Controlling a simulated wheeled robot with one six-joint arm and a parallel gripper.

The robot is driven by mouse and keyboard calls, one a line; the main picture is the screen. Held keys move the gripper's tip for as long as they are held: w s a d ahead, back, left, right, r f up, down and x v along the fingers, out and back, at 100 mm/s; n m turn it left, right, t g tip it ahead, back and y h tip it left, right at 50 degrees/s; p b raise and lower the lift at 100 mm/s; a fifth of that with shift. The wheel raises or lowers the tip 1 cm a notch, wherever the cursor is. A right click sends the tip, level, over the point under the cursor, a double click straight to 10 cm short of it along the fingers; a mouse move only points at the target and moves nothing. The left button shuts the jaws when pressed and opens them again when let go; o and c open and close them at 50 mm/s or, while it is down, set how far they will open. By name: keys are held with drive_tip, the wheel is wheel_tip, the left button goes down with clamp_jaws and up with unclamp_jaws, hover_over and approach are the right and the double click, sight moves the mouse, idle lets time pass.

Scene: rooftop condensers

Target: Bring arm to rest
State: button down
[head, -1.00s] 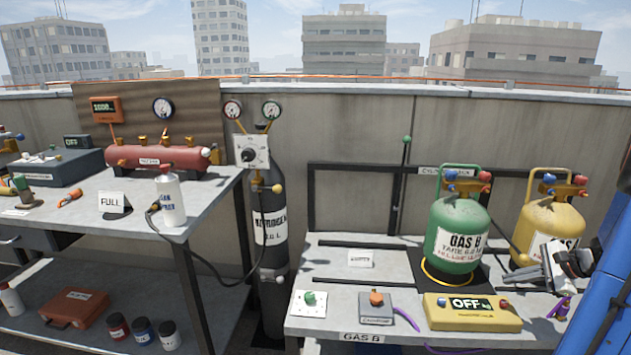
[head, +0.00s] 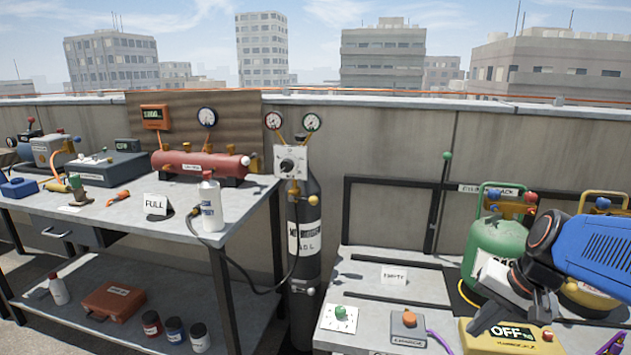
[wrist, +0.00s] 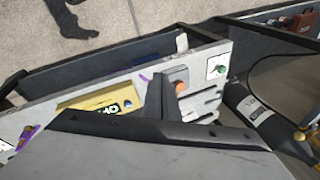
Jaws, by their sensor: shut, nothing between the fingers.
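My arm reaches in from the right edge of the head view, blue with dark joints. My gripper (head: 482,322) is above the front of the right bench (head: 375,330), pointing down and left, in front of the green GAS B cylinder (head: 495,245) and partly covering its label. It is shut and empty. In the wrist view the dark gripper (wrist: 165,100) stands out over the bench, beside the yellow scale display (wrist: 100,103) and a grey box with an orange knob (wrist: 178,78).
A yellow cylinder (head: 585,300) is partly hidden behind my arm. The black nitrogen cylinder (head: 304,260) stands between the benches. The left bench (head: 120,215) carries a red manifold (head: 195,163) and a white bottle (head: 209,205). An EMPTY card (head: 394,274) stands on a clear part of the right bench.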

drive_tip(key=s+a+n+h, duration=0.1)
drive_tip(key=s+a+n, duration=0.1)
drive_tip(key=s, duration=0.3)
drive_tip(key=s+a+r+n+t+h, duration=0.1)
drive_tip(key=s+a+n, duration=0.1)
drive_tip(key=s+n, duration=0.2)
drive_tip(key=shift+s+a+n, duration=0.3)
drive_tip(key=shift+s+n, duration=0.1)
drive_tip(key=shift+s, duration=0.05)
idle(0.3)
